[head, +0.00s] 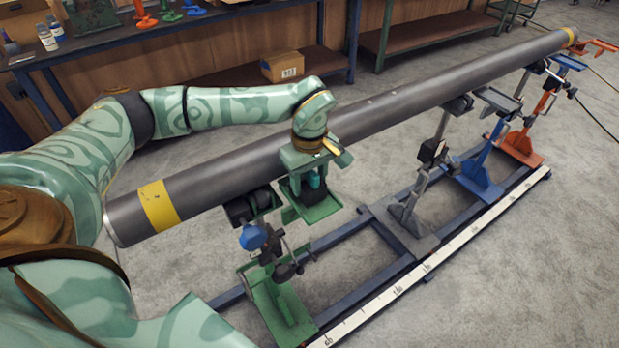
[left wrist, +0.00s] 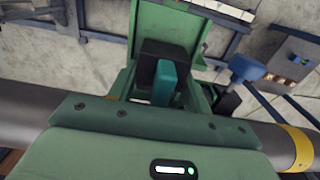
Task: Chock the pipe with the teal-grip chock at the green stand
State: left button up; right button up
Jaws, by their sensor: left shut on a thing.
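The grey pipe (head: 230,164) lies lengthwise across several stands, with a yellow band near each end. The green stand (head: 285,310) is nearest, under the pipe's near part; its green tray (head: 330,207) sticks out beside the pipe. My left gripper (head: 312,181) reaches over the pipe and points down at this tray. It is shut on the teal grip (left wrist: 164,84) of a dark chock (left wrist: 172,52), which is over the tray in the left wrist view. I cannot tell whether the chock touches the tray or the pipe. My right gripper is not in view.
A blue knob (head: 252,237) sits beside the green stand. Grey (head: 418,210), blue (head: 478,175) and orange (head: 525,145) stands follow on the blue floor frame, with a white ruler (head: 440,254) along its edge. A bench with a cardboard box (head: 282,66) is behind.

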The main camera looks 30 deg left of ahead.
pick_arm(q)
jog(key=shift+w+a, duration=0.25)
jog(key=shift+a, duration=0.4)
jog(key=shift+w+a, duration=0.25)
jog(key=shift+a, duration=0.35)
dwell(0.3)
jog(key=o, duration=1.2)
jog(key=shift+c, duration=0.2)
jog(key=shift+f, duration=0.1)
jog(key=r+p, duration=0.4)
jog(key=d+r+p, duration=0.1)
jog(key=r+p, duration=0.2)
jog(key=shift+s+r, duration=0.1)
jog(key=shift+s, duration=0.1)
